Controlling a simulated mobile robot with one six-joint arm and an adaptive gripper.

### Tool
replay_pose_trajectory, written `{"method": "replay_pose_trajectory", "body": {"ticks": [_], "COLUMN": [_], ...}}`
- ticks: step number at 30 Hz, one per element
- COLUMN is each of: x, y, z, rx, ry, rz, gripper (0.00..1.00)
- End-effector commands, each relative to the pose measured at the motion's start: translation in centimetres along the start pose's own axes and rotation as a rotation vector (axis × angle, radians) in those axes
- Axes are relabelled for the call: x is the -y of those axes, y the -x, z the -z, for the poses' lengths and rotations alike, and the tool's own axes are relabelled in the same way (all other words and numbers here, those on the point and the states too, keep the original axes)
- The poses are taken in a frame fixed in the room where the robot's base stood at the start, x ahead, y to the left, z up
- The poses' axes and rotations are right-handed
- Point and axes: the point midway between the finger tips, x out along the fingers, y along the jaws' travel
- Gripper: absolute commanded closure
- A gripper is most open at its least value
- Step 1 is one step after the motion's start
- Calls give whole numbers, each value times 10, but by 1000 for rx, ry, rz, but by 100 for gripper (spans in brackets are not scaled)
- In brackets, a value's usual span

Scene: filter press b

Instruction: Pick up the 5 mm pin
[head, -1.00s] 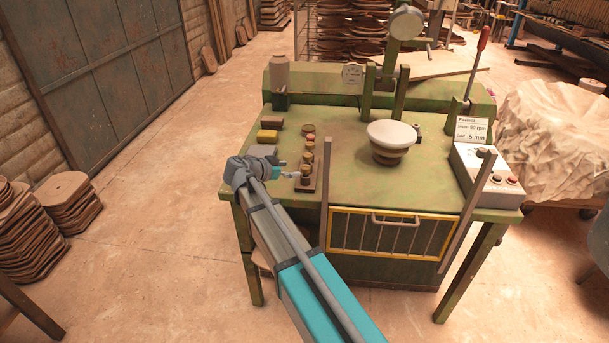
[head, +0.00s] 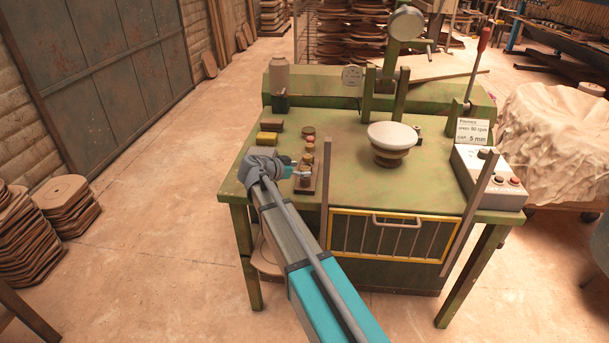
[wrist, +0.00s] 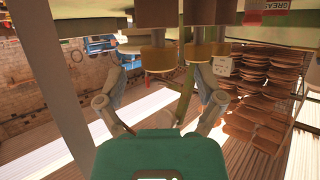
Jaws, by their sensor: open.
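A small rack (head: 306,188) on the green table holds a row of several pins with round brass or reddish heads (head: 309,139). No size marking is legible on them, so I cannot tell which is the 5 mm pin. My gripper (head: 295,171) is at the left side of the rack, near its front pins, and hides part of them. In the wrist view, my gripper (wrist: 161,75) is open, with its fingers spread on either side of a brass-coloured pin head (wrist: 161,60). Whether they touch it is unclear. Another pin head (wrist: 204,50) is beside it.
A white bowl (head: 392,134) stands to the right. An upright bar (head: 326,180) rises close right of the rack. A control box (head: 485,180) with a "5 mm" gap sign (head: 473,132) sits at the table's right.

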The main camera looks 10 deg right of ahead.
Motion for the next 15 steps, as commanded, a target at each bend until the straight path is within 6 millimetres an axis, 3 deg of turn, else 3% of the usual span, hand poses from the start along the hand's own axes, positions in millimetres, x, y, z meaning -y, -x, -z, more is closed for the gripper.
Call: {"method": "replay_pose_trajectory", "body": {"ticks": [6, 15], "x": [1, 0], "y": [-22, -24], "z": [-1, 0], "rx": [0, 0], "ry": [1, 1], "rz": [0, 1], "gripper": [13, 13]}}
